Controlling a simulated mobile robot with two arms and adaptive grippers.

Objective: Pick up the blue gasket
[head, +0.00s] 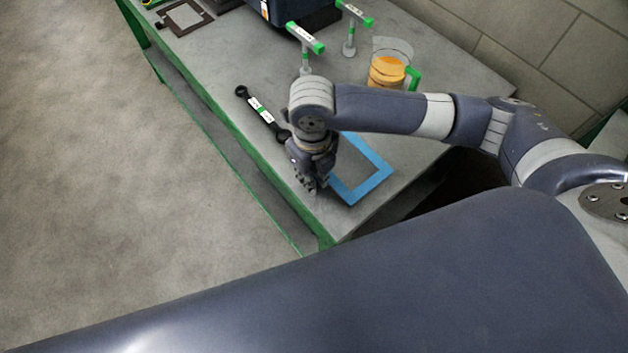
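The blue gasket (371,187) is a flat rectangular frame lying near the front corner of the grey workbench. Its right and front sides show. Its left part is hidden behind my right gripper and wrist. My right gripper (312,187) points down at the gasket's left edge, low over the bench. I cannot tell whether its fingers touch or hold the gasket, or whether they are open or shut. My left gripper is not in view.
A black wrench (262,111) lies just behind and left of my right gripper. Two green-handled T-shaped tools (306,38) and a clear jug with orange liquid (388,70) stand further back. A dark frame-shaped gasket (184,17) lies at the far left. The green-edged workbench (225,62) ends close to the gripper.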

